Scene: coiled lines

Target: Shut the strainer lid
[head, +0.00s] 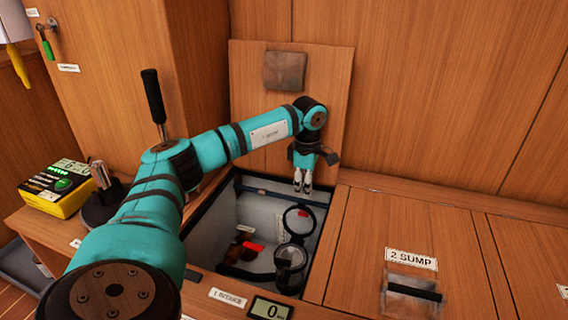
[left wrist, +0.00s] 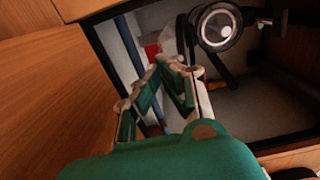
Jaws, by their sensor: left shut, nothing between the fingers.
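The strainer (head: 290,262) stands in the open floor compartment, a dark round body with a clear top. Its round black-rimmed lid (head: 298,208) stands raised behind it, tilted up and open. In the left wrist view a round black-rimmed part of the strainer (left wrist: 217,27) shows at the top; I cannot tell whether it is lid or body. My left gripper (head: 303,188) points down just above and behind the lid, shut and empty. It also shows in the left wrist view (left wrist: 160,82). My right gripper is not in view.
The compartment's wooden hatch (head: 335,110) leans open at the back. A closed hatch labelled 2 SUMP (head: 400,225) lies to the right. A black lever (head: 153,95) stands at left, near a yellow-black box (head: 58,188). A small display (head: 272,309) sits at the front edge.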

